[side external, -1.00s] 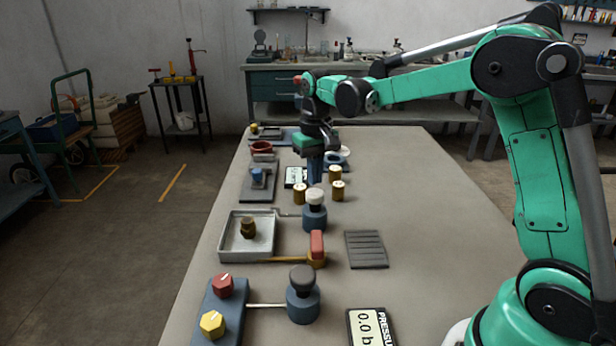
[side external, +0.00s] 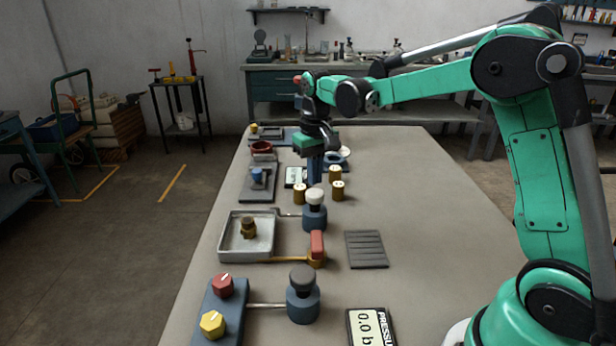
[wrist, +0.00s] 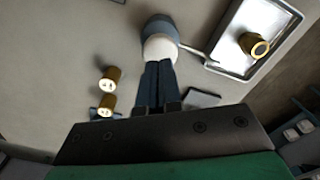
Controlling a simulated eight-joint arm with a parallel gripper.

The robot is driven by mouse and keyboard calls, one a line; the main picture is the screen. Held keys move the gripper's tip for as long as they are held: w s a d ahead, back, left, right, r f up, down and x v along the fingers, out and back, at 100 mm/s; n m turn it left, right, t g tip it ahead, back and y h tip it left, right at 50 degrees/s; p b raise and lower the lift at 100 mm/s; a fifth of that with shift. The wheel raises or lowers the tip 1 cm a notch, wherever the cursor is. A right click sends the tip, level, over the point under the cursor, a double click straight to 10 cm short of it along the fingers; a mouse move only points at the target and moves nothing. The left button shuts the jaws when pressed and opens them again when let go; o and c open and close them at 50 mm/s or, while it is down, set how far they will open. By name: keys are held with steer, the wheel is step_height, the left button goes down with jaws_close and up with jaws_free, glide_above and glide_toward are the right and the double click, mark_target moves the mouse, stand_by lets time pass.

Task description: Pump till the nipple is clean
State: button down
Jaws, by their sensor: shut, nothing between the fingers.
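The brass nipple (side external: 249,229) stands in a shallow metal tray (side external: 270,252) and looks dark and brownish in the side view. It also shows in the wrist view (wrist: 262,48), with its open top and the tray (wrist: 225,62) around it. A blue-grey pump with a white knob (side external: 315,195) stands beside the tray, a thin pipe running towards it. My gripper (side external: 315,184) is shut and empty, pointing down close to the white knob. In the wrist view its fingertips (wrist: 158,62) overlap the edge of the knob (wrist: 160,48); I cannot tell whether they touch.
Several brass fittings (side external: 338,191) stand near my gripper. A red-handled valve (side external: 317,245) stands by the tray. A dark-capped pump (side external: 303,293), a red and yellow knob block (side external: 236,325) and a pressure display reading 0.0 (side external: 371,328) are nearer. The table's right side (side external: 420,200) is clear.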

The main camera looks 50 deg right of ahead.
mark_target(315, 192)
steer(key=shift+f, duration=0.4)
steer(key=shift+f, duration=1.7)
steer(key=shift+r, duration=3.15)
